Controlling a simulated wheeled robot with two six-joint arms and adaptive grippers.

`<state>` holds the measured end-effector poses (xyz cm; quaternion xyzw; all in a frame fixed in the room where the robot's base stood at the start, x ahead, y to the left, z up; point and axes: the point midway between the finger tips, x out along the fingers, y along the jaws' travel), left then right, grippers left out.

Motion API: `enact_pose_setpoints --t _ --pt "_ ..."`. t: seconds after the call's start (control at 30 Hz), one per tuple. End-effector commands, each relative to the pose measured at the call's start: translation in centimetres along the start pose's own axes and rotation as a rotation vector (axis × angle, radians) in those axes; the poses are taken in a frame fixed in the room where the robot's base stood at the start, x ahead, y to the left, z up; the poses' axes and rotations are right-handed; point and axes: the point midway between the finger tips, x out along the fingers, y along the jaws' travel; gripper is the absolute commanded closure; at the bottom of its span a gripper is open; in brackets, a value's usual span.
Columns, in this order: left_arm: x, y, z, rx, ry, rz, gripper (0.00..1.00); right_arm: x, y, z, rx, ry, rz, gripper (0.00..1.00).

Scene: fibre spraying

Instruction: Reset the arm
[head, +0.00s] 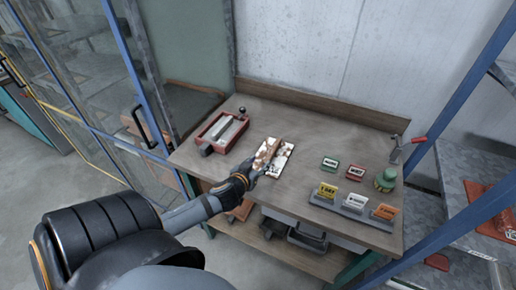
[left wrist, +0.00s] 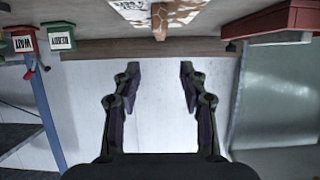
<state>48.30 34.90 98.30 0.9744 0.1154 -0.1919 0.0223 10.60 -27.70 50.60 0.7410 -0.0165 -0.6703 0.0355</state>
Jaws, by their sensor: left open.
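My left arm reaches in from the lower left of the head view. My left gripper (head: 252,172) is over the front of the workbench (head: 310,130), close to a white board with a brown patch pattern (head: 284,158). In the left wrist view my left gripper (left wrist: 160,75) has its two fingers wide apart with nothing between them. The wall is seen behind the fingers, and the patterned board (left wrist: 185,14) is at the top edge. My right gripper is in neither view.
A red-framed device (head: 210,137) stands left of the board. Small label signs, including a yellow one (head: 327,192), a green round object (head: 386,180) and a red-handled tool (head: 408,142) are on the right. A glass-panelled blue frame (head: 140,85) borders the left. The bench's back middle is clear.

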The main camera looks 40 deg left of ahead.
Motion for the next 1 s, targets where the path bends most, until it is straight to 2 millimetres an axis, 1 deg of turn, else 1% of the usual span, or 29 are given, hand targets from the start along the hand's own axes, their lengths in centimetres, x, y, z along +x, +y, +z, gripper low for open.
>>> enact_pose_setpoints --t 0.07,0.53,0.63,0.67,0.77,0.8,0.9,1.0 --pt "-0.2 0.0 0.1 0.0 -0.001 0.0 0.57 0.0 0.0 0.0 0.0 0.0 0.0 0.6" --pt "-0.2 0.0 0.0 -0.001 -0.001 -0.001 0.57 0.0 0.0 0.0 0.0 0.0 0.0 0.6" --pt "-0.7 0.0 0.7 0.003 -0.035 -0.028 0.57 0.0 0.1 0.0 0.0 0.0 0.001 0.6" --pt "-1.1 0.0 1.2 0.009 -0.061 -0.046 0.57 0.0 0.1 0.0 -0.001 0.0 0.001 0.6" --pt "-3.0 0.3 3.5 0.044 -0.198 -0.104 0.57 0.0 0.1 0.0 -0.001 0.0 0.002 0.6" --pt "-4.0 0.6 4.6 0.064 -0.267 -0.117 0.57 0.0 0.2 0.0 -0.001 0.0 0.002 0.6" --pt "-6.8 1.8 7.1 0.116 -0.435 -0.108 0.57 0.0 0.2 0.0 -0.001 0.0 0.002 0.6" --pt "-9.5 3.2 9.0 0.17 -0.584 -0.06 0.57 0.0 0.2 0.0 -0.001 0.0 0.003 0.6"
